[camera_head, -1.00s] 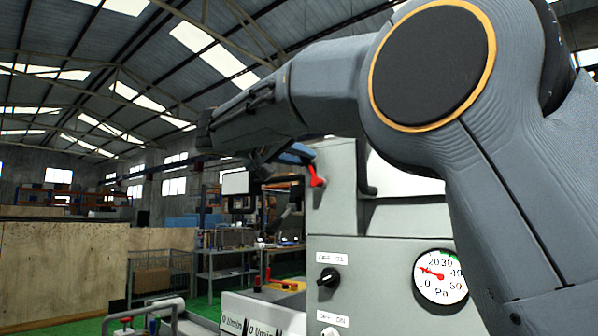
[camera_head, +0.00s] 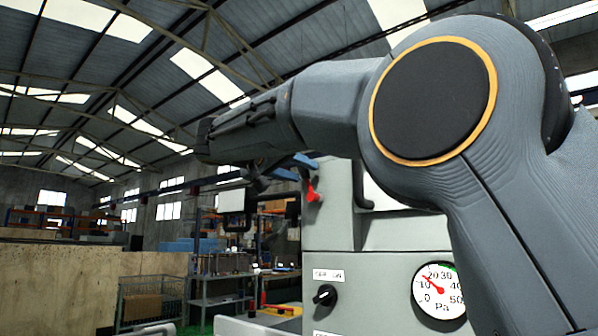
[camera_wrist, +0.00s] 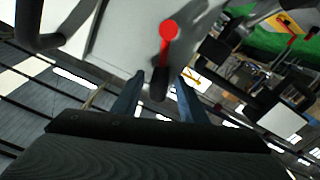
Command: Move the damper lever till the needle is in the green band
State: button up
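The damper lever (camera_head: 313,193) has a red knob and sticks out from the upper left side of the grey machine. In the wrist view the red-knobbed lever (camera_wrist: 168,32) runs down to a dark lower part between the two blue fingers of my gripper (camera_wrist: 160,76). The fingers are apart, with gaps visible beside the lever; contact is unclear. In the head view my gripper (camera_head: 302,163) is just above the red knob, partly hidden. The round pressure gauge (camera_head: 438,290) reads in Pa. Its red needle points near 10, outside the green band (camera_head: 447,267) at the upper right.
A black rotary switch (camera_head: 325,295) is on the machine's front panel (camera_head: 385,275), left of the gauge. A dark curved handle (camera_wrist: 42,30) is near my gripper at the upper left of the wrist view. A wire cage (camera_head: 150,298) and shelving stand behind.

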jog(key=b+v, duration=0.2)
jog(key=v, duration=0.6)
dwell(2.2)
